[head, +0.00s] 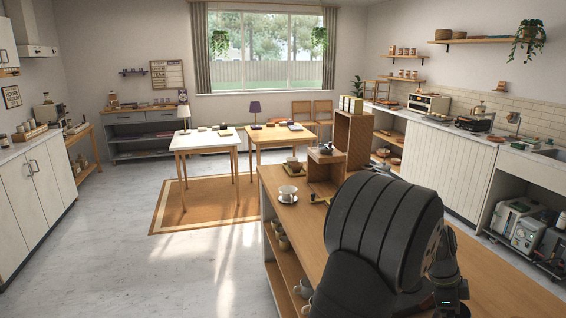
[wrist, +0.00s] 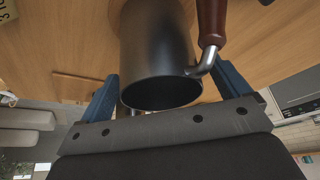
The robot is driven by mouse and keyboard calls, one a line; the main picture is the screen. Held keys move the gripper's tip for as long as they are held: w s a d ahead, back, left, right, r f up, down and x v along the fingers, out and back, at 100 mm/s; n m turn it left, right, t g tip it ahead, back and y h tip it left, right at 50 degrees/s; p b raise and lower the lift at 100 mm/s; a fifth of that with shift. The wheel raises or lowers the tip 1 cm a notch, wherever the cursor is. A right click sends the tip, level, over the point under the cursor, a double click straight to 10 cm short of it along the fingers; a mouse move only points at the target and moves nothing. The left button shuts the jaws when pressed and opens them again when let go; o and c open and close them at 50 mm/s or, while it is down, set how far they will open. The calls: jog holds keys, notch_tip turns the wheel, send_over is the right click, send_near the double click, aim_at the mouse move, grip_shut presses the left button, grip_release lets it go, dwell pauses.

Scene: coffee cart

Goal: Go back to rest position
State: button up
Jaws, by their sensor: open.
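In the wrist view my gripper (wrist: 167,74) is open, with one blue finger on each side of a dark metal pitcher (wrist: 158,50). The pitcher has a red-brown handle (wrist: 211,22) on a metal bracket, on the right side. Its round dark opening faces the camera. I cannot tell whether either finger touches it. In the head view my dark arm covers the right part of the wooden cart top (head: 330,222), and the fingers and the pitcher are hidden there.
A wooden box shelf (head: 353,138) stands at the cart's far end. Cups sit on the cart's lower shelf (head: 284,268). The floor (head: 120,255) to the left is clear.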

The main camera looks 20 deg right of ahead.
jog(key=shift+r, duration=0.7)
jog(key=shift+f, duration=0.1)
